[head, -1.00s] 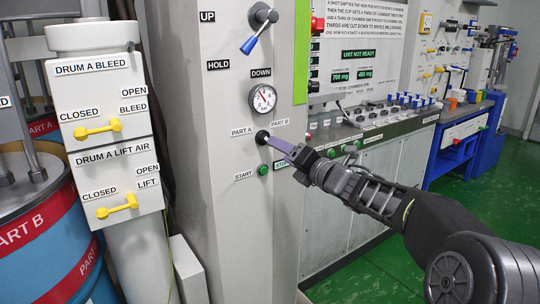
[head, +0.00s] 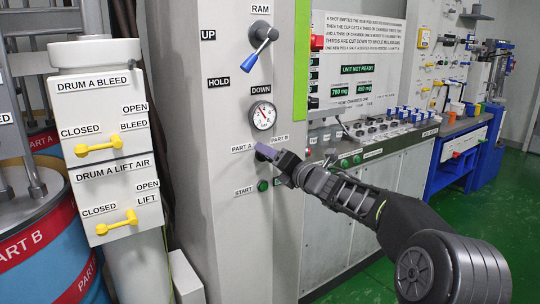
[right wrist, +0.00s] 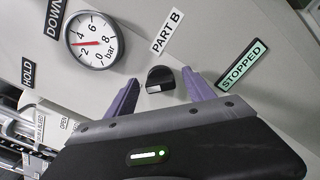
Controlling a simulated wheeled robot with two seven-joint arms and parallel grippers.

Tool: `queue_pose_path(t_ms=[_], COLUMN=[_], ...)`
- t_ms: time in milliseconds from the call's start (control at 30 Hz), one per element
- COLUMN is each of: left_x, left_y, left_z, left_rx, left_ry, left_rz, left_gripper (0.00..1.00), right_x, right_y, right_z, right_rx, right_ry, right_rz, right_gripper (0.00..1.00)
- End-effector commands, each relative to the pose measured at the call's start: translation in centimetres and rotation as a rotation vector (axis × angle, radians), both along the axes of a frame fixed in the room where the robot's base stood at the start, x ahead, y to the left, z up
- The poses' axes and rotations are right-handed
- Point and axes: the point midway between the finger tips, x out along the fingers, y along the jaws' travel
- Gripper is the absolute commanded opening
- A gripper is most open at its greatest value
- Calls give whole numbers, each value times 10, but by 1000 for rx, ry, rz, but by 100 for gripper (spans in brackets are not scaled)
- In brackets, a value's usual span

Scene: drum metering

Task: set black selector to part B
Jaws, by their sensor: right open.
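The black selector (right wrist: 161,80) is a small dark knob on the pale machine face, seen in the right wrist view. It sits between the spread purple fingertips of my right gripper (right wrist: 157,90), with a visible gap to the right finger. In the head view, my right gripper (head: 266,151) is at the selector and mostly hides it. The PART A label (head: 242,148) is to its left and the PART B label (head: 279,138) above right. The PART B label also shows in the right wrist view (right wrist: 166,32). I cannot tell which part the selector points to. My left gripper is out of view.
A pressure gauge (head: 263,115) is just above the selector. A green START button (head: 263,185) is just below. The blue-handled RAM lever (head: 260,40) is higher up. Yellow drum handles (head: 98,145) are on the left. The green floor at right is clear.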

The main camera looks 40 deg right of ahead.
Motion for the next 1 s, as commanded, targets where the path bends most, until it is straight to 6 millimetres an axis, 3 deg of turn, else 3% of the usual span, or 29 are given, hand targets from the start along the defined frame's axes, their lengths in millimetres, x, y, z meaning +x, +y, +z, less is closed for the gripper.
queue_pose_path(t_ms=[367,1000], left_x=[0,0], left_y=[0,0], left_z=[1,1], left_rx=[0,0], left_ry=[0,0], left_rz=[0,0], left_gripper=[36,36], right_x=[8,8], right_y=[0,0], right_z=[0,0], right_rx=[1,0], right_ry=[-1,1], right_rz=[-1,-1], right_gripper=[62,9])
